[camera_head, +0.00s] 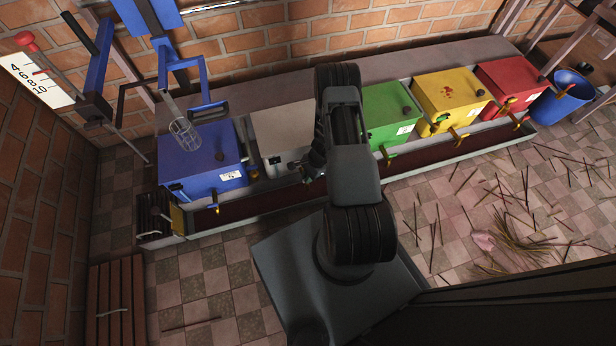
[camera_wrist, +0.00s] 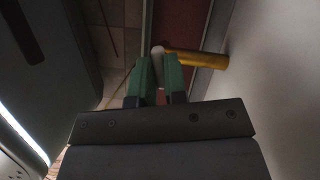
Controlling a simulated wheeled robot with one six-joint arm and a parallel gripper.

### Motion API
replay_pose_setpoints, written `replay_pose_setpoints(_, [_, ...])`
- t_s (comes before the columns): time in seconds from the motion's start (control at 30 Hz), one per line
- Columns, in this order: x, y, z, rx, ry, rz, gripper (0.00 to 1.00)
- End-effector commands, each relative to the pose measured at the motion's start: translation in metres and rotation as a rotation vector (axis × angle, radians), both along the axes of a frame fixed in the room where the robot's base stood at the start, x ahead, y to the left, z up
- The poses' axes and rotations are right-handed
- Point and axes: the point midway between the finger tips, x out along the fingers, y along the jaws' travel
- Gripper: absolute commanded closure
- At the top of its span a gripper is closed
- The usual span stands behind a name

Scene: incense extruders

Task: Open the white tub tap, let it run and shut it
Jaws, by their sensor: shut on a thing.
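The white tub (camera_head: 280,128) stands between the blue tub and the green tub, partly hidden behind my arm. Its pale wall (camera_wrist: 285,80) fills the right side of the wrist view. A brass tap (camera_wrist: 200,59) juts from that wall. A small white tap handle (camera_wrist: 157,50) sits at the tap's outer end. My gripper (camera_wrist: 153,74), with green fingers, is shut on this handle. In the head view my gripper (camera_head: 308,172) is low at the white tub's front; the tap there is hidden by it. I cannot tell whether anything runs from the tap.
A blue tub (camera_head: 200,155) stands left; green (camera_head: 385,110), yellow (camera_head: 450,95) and red (camera_head: 510,80) tubs stand right. A dark red trough (camera_head: 240,212) runs below the taps. Incense sticks (camera_head: 525,240) lie scattered on the tiled floor at right.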

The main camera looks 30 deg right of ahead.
Motion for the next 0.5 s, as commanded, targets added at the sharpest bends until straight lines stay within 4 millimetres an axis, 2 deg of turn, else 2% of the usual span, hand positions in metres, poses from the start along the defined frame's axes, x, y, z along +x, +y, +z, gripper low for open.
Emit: replay_pose_setpoints(0.5, [0.0022, 0.0008, -0.0008, 0.000, 0.000, 0.421, 1.00])
